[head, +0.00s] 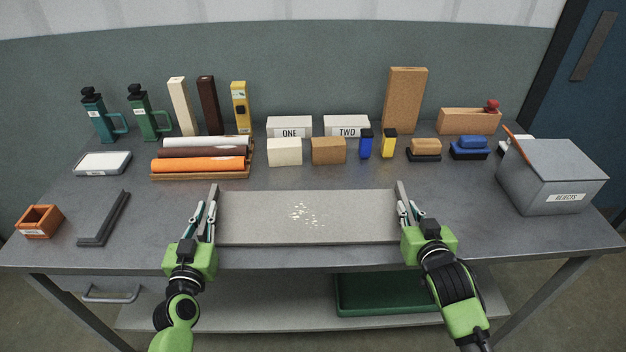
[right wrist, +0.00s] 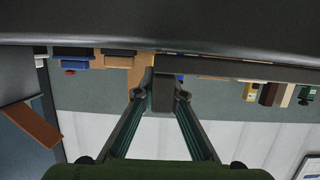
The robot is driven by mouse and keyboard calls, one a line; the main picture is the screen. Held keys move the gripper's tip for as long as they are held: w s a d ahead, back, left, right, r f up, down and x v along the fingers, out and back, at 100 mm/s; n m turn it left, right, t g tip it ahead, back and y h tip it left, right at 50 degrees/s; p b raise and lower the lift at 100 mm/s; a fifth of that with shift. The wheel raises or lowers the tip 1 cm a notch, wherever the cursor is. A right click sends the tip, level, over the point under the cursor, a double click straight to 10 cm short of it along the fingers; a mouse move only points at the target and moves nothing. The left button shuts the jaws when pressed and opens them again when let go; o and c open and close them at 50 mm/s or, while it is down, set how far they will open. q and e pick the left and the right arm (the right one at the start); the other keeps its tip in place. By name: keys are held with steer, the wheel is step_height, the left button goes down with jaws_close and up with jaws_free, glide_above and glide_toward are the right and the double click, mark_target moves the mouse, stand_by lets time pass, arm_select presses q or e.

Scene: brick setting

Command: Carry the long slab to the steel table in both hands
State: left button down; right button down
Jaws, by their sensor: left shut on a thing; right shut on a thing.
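The long slab (head: 305,222) is pale grey with a patch of light flecks in its middle. In the head view it lies level and lengthwise over the front middle of the steel table (head: 150,215); I cannot tell whether it touches the top. My left gripper (head: 208,218) is shut at the slab's left end. My right gripper (head: 407,210) is shut at its right end. In the right wrist view the right gripper's fingers (right wrist: 163,92) close on a dark grey piece, seemingly part of the slab's end. The fingers partly hide both slab ends.
Behind the slab stand a white block (head: 284,152), a brown block (head: 328,151) and a rack of rolls (head: 200,175). A grey angle piece (head: 103,218) lies left; a grey rejects bin (head: 550,180) stands right. Bare tabletop shows between the slab and bin.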

arm_select(q)
steer(key=c, duration=2.2)
jaws_free()
arm_select(e)
steer(key=c, duration=2.2)
jaws_free()
arm_select(q)
steer(key=shift+o, duration=0.5)
steer(key=shift+s, duration=0.1)
arm_select(e)
steer(key=shift+o, duration=0.6)
steer(key=shift+s, duration=0.1)
arm_select(q)
steer(key=shift+s, duration=0.15)
steer(key=s, duration=1.1)
steer(key=shift+s, duration=0.35)
arm_select(e)
steer(key=shift+s, duration=0.1)
steer(key=v, duration=1.2)
arm_select(q)
steer(key=shift+s, duration=0.1)
